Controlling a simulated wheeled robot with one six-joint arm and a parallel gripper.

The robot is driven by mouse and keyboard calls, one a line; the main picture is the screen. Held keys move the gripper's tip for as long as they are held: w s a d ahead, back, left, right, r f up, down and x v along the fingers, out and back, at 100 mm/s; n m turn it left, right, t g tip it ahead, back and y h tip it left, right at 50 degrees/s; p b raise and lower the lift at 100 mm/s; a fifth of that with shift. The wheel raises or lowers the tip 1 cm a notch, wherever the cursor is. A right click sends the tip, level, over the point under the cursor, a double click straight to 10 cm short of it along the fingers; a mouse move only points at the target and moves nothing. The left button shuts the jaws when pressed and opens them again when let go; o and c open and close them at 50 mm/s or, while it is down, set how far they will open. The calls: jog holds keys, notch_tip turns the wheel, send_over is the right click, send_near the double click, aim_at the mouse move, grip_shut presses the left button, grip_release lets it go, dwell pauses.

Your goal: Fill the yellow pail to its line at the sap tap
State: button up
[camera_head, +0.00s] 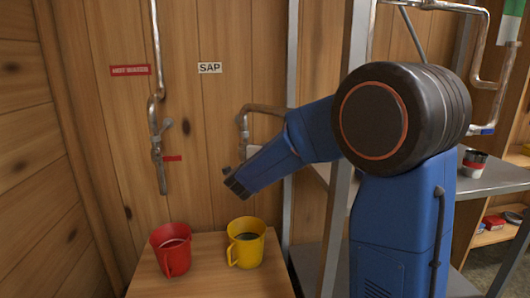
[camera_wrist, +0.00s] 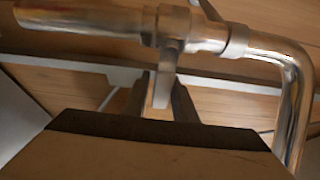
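The yellow pail (camera_head: 245,243) stands upright on a wooden stand, with a dark surface inside; I cannot make out its line or the level. The SAP sign (camera_head: 210,68) is on the wall above. The sap pipe (camera_head: 244,122) comes out below the sign, partly hidden by my arm. My gripper (camera_head: 233,182) points down and left above the yellow pail. In the wrist view, a grey tap lever (camera_wrist: 163,75) hangs from the metal pipe (camera_wrist: 290,85) between my gripper's dark fingers (camera_wrist: 163,98). I cannot tell whether they press on it. No stream is visible.
A red pail (camera_head: 171,249) stands left of the yellow one on the wooden stand (camera_head: 215,275). Another tap pipe (camera_head: 157,130) with a red sign (camera_head: 130,70) hangs above the red pail. A metal shelf (camera_head: 490,180) stands at the right, with its post behind my arm.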

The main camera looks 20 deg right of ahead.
jog(key=v, duration=1.5)
jog(key=shift+s+a, duration=0.2)
jog(key=shift+s, duration=0.1)
jog(key=shift+r, duration=0.1)
